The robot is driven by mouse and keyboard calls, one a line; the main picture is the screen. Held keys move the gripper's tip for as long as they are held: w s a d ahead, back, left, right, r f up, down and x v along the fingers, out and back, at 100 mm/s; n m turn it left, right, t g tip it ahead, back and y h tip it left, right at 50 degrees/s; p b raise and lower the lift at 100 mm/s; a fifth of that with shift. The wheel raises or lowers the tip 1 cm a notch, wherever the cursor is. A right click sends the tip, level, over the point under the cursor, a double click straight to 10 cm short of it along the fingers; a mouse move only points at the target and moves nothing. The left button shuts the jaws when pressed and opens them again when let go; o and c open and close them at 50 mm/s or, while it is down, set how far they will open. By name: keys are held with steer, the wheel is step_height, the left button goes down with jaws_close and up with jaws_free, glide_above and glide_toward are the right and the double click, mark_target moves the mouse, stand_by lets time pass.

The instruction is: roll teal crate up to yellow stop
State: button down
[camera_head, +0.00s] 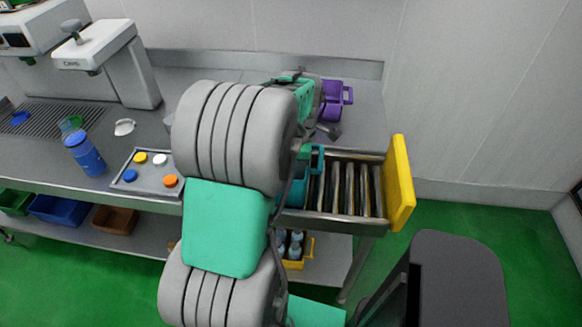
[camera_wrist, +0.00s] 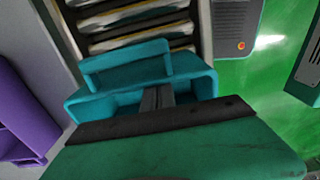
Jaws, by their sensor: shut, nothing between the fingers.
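The teal crate (camera_head: 317,160) stands at the left end of the roller track (camera_head: 350,188), partly hidden behind my arm. The yellow stop (camera_head: 400,185) is an upright plate at the track's right end, with bare rollers between it and the crate. In the wrist view the teal crate (camera_wrist: 128,62) is just ahead of my gripper (camera_wrist: 158,97), with rollers beyond it. My gripper is shut and empty, its fingertips over or against the near side of the crate. I cannot tell if they touch. The yellow stop is not visible in the wrist view.
A purple crate (camera_head: 335,100) stands behind the track and shows at left in the wrist view (camera_wrist: 22,112). A tray with coloured caps (camera_head: 140,178), a blue bottle (camera_head: 85,155) and a white machine (camera_head: 105,60) are on the counter left. Coloured bins sit below.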

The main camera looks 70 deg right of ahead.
steer(key=s+d, duration=0.1)
steer(key=s, duration=0.5)
steer(key=s+d, duration=0.1)
steer(key=s, duration=0.6)
steer(key=s+d, duration=0.1)
steer(key=s, duration=0.5)
steer(key=shift+s, duration=0.2)
steer(key=shift+w, duration=0.1)
